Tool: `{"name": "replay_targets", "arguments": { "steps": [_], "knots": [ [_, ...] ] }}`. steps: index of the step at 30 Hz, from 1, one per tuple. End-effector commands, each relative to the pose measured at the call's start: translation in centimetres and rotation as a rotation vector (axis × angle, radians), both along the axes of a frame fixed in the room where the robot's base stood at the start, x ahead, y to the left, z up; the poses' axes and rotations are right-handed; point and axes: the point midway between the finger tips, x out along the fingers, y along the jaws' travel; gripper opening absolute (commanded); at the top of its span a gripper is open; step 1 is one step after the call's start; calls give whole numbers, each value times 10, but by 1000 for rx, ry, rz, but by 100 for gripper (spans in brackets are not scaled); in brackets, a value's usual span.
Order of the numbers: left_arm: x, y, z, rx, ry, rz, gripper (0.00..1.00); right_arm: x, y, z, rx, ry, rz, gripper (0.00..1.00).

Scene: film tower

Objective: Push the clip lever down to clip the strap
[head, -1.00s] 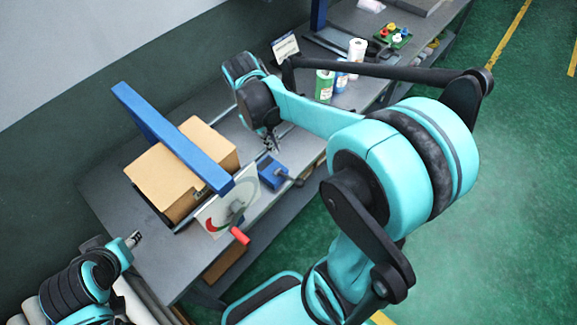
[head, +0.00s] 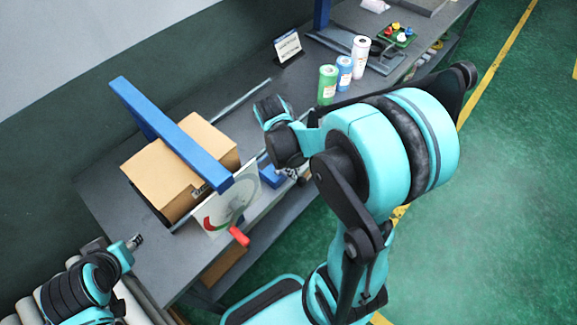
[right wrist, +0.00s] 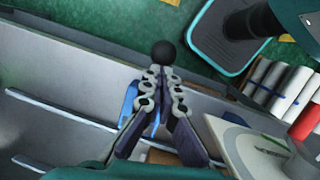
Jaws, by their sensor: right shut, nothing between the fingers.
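The blue clip (head: 271,177) sits near the bench's front edge, right of the dial plate, partly hidden by my right gripper (head: 291,174). In the right wrist view the closed fingertips (right wrist: 161,76) are at a round black knob (right wrist: 164,53), which looks like the end of the clip lever; I cannot tell whether they touch. Part of the blue clip (right wrist: 130,103) shows behind the fingers. I cannot pick out the strap for sure. My left gripper (head: 136,241) hangs low at the left, away from the clip; its jaws are too small to read.
A cardboard box (head: 152,178) stands under a blue arch (head: 170,135) on the grey bench. The dial plate (head: 216,220) has a red handle (head: 239,236). A green roll (head: 327,85), a blue roll (head: 344,72) and a white roll (head: 360,57) stand farther back.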

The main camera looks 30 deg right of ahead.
Motion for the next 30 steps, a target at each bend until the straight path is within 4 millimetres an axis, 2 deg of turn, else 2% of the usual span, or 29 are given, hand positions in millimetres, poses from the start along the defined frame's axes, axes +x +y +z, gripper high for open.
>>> {"name": "replay_targets", "arguments": {
  "steps": [11, 30],
  "knots": [
    [0, 0, 0, 0, 0, 0, 41, -1, 0, 0, 3, -7, 0, 0],
    [0, 0, -5, 0, 0, 0, 41, -14, -4, -14, 45, -168, -3, 0]
  ]
}}
